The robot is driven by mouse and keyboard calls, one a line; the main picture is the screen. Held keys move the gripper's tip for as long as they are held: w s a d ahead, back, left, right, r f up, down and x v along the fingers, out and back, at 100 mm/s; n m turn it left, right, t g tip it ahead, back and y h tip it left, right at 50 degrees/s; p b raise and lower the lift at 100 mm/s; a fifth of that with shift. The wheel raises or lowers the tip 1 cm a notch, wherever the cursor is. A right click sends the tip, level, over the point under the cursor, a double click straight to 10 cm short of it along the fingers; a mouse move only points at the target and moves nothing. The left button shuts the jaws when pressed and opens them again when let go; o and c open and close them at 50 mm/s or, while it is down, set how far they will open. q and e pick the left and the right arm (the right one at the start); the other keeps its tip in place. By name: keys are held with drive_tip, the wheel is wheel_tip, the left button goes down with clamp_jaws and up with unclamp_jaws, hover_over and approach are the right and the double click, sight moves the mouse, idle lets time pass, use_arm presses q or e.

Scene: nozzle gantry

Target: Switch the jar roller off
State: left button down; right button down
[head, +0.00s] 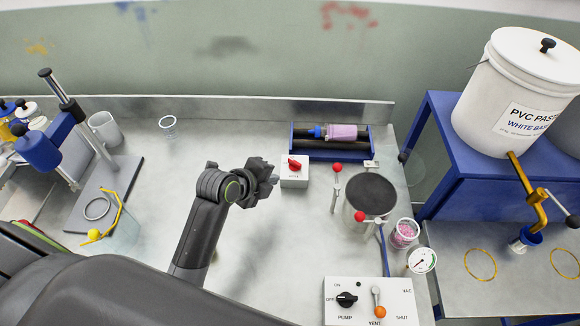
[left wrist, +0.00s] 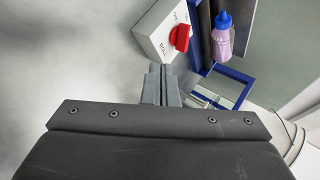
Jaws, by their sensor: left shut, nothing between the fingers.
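The jar roller (head: 305,153) is a blue frame with dark rollers against the back of the bench. A bottle of pinkish-purple material (head: 343,132) with a blue cap lies on it. A white switch box (head: 293,180) with a red knob (head: 294,163) stands in front of its left end. The wrist view also shows the box (left wrist: 152,34), the knob (left wrist: 180,38) and the bottle (left wrist: 222,42). My left gripper (head: 270,178) is shut and empty, just left of the switch box and apart from the knob. Its fingertips (left wrist: 163,72) point toward the box. My right gripper is out of view.
A round dark-topped chamber (head: 371,195) with red-balled levers stands to the right. A pump control box (head: 371,305) sits at the front. A clear cup (head: 168,126) and a stand (head: 105,195) are to the left. The bench between stand and gripper is mostly clear.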

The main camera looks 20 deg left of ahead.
sight(297, 168)
use_arm(q)
drive_tip(key=x, duration=0.5)
drive_tip(key=shift+d+p, duration=0.1)
drive_tip(key=shift+p, duration=0.3)
drive_tip(key=shift+w+d+r+p, duration=0.15)
drive_tip(key=shift+w+p, duration=0.15)
drive_tip(key=shift+w, duration=0.25)
drive_tip(key=shift+w+d+f+p, duration=0.1)
drive_tip(key=shift+w+d+p, duration=0.15)
drive_tip(key=shift+w, duration=0.3)
drive_tip(key=shift+w+d, duration=0.25)
drive_tip(key=shift+w, duration=0.55)
